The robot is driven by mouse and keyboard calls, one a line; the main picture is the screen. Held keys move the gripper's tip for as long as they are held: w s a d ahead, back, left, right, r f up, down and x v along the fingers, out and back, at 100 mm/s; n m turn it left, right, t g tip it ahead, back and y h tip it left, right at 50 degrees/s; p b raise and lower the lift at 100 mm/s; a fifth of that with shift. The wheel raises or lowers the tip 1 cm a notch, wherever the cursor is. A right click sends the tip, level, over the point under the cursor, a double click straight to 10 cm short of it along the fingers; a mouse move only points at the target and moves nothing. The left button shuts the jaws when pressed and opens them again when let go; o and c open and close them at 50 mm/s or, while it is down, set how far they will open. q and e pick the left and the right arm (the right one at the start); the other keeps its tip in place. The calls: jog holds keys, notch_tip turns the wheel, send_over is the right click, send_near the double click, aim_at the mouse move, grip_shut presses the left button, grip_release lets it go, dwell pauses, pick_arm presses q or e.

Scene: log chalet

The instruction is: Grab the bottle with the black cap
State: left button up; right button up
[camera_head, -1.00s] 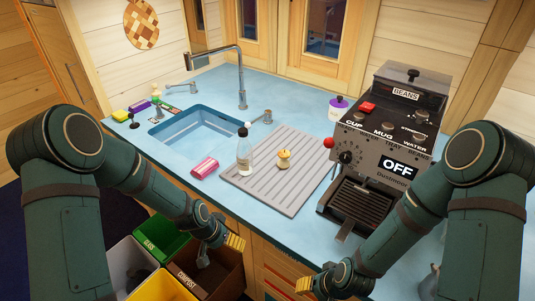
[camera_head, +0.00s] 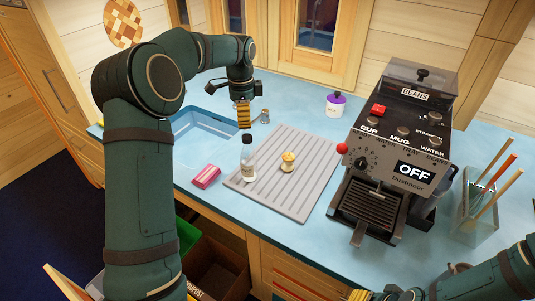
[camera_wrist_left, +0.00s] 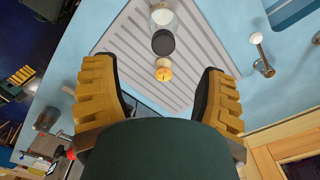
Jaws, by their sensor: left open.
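The bottle (camera_head: 248,158) is clear with a pale lower part. It stands upright on the grey ridged board (camera_head: 300,205). Its cap shows black in the left wrist view (camera_wrist_left: 163,42), ahead of the fingers and between their lines. My left gripper (camera_head: 243,116) hangs above the bottle, fingers pointing down, apart from it. In the left wrist view its yellow-padded fingers (camera_wrist_left: 160,73) are spread wide with nothing held. My right gripper (camera_head: 362,295) shows only partly at the bottom edge; its opening is unclear.
A yellowish apple core (camera_head: 288,162) stands on the board right of the bottle. A pink packet (camera_head: 206,176) lies to its left. A coffee machine (camera_head: 395,150) and a glass holder with sticks (camera_head: 475,210) stand at right. The sink (camera_head: 200,135) is behind my left arm.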

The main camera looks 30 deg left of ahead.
aim_at(247, 144)
pick_arm(q)
jog(key=shift+w+a+r, duration=0.15)
jog(key=shift+w+r, duration=0.25)
jog(key=shift+r, duration=0.15)
jog(key=shift+s+r, duration=0.1)
jog(key=shift+s, duration=0.15)
notch_tip(247, 144, down, 7)
jog(key=shift+s, duration=0.15)
jog(key=shift+s+f, duration=0.15)
jog(key=shift+f, duration=0.35)
jog(key=shift+w+f, duration=0.25)
jog(key=shift+f, duration=1.05)
jog(key=shift+w+f, duration=0.2)
jog(key=shift+f, duration=1.1)
grip_shut()
